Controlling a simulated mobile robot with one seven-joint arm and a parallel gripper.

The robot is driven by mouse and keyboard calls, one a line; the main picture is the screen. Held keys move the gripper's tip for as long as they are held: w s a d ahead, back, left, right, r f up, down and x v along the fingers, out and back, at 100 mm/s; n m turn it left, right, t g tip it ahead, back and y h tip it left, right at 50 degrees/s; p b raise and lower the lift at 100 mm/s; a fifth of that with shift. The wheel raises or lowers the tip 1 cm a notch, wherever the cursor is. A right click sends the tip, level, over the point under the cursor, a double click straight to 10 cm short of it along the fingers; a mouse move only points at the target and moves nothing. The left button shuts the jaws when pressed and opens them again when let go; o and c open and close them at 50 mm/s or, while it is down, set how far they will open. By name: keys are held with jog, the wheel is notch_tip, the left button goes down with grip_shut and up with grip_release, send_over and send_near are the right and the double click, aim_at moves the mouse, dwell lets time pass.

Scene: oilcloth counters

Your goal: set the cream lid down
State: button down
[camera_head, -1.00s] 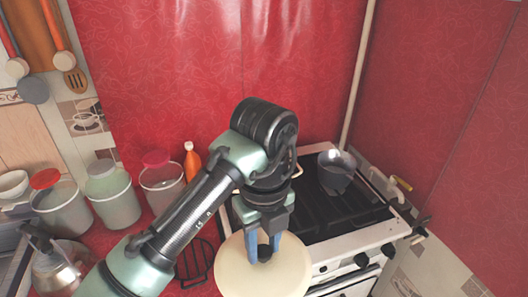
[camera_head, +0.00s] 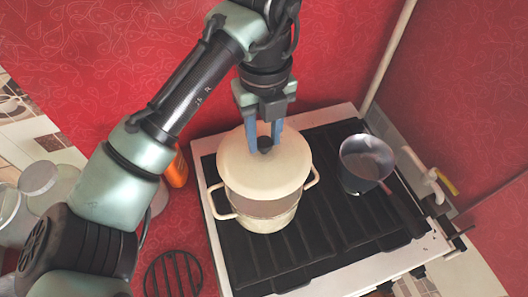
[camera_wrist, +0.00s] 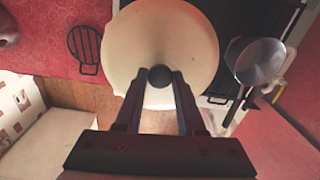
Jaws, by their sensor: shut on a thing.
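The cream lid (camera_head: 260,172) is a round disc with a small dark knob (camera_wrist: 160,76). My gripper (camera_head: 265,142) is shut on that knob from above, one blue finger on each side. The lid also shows in the wrist view (camera_wrist: 160,35). In the head view it lies across the cream two-handled pot (camera_head: 268,221), which stands on the stove. The pot's front wall and both handles show below the lid; the rest of the pot is hidden. I cannot tell whether lid and pot touch.
A dark metal saucepan (camera_head: 366,162) stands on the stove (camera_head: 350,217) to the right of the pot. A black round trivet (camera_head: 174,275) lies on the red counter to the left. An orange bottle (camera_head: 177,170) and jars (camera_head: 48,185) stand further left.

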aim_at(263, 155)
jog(key=shift+w+f, duration=0.2)
jog(key=shift+f, duration=0.05)
jog(key=f+p, duration=0.1)
jog(key=f, duration=0.4)
jog(key=shift+s, duration=0.2)
jog(key=shift+w+f, duration=0.1)
jog(key=shift+f, duration=2.05)
jog(key=c, duration=0.5)
grip_release()
jog(key=shift+f, duration=0.1)
notch_tip(263, 155, up, 12)
jog(key=shift+r+b, duration=0.15)
jog(key=shift+b, duration=0.35)
